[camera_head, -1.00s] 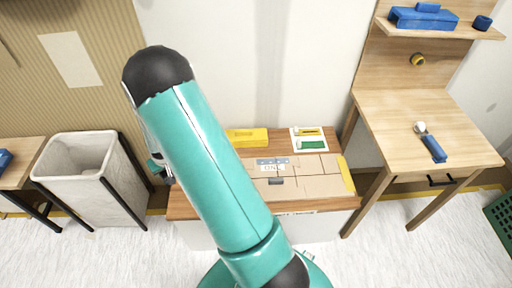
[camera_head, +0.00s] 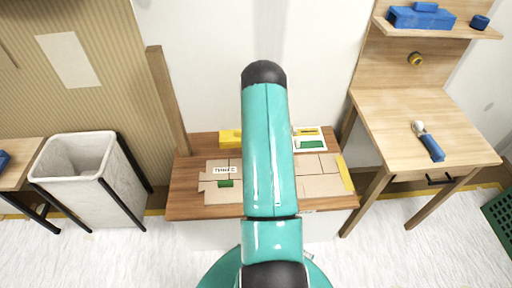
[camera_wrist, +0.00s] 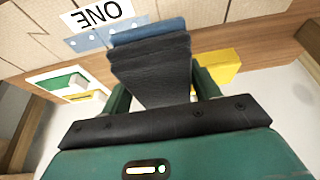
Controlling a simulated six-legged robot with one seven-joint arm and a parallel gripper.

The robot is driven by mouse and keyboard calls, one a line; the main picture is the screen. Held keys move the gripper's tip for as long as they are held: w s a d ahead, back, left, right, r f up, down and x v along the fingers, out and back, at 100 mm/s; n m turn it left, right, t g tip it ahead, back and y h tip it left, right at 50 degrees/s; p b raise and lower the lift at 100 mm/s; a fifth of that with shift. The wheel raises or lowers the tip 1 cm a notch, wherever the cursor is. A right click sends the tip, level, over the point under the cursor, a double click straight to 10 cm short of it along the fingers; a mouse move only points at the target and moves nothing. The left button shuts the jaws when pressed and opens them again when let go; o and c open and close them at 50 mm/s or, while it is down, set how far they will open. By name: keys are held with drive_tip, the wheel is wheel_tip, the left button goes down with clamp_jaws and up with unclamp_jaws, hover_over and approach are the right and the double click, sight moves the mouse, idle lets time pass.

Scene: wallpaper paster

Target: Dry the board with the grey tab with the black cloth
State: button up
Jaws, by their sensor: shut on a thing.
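My gripper (camera_wrist: 163,88) is shut on a black folded cloth (camera_wrist: 152,72) in the wrist view. The cloth hangs out beyond the green fingers, and its far end looks dark blue. Just past it lies a tan board with an upside-down "ONE" label (camera_wrist: 101,14) and a blue strip with white spots (camera_wrist: 86,41). The cloth overlaps the strip in the picture; I cannot tell whether they touch. No grey tab shows now. My arm hides that part of the bench (camera_head: 188,211) in the head view. Another board with a green tab (camera_head: 225,183) lies left of my arm.
A yellow box (camera_head: 229,139) and a white card with green and yellow items (camera_head: 311,145) stand at the bench's back. A wooden post (camera_head: 168,100) rises at its left. A white bin (camera_head: 75,165) is left; a wooden desk (camera_head: 400,130) is right.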

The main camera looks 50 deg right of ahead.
drive_tip(key=shift+s+d+f, duration=0.1)
drive_tip(key=shift+s+d, duration=0.2)
drive_tip(key=shift+f, duration=3.25)
drive_tip(key=shift+f, duration=1.25)
idle(0.8)
drive_tip(key=shift+s+d+r, duration=0.1)
drive_tip(key=shift+s+d, duration=0.25)
drive_tip(key=shift+s, duration=0.15)
drive_tip(key=shift+s+d, duration=0.9)
drive_tip(key=shift+s, duration=0.1)
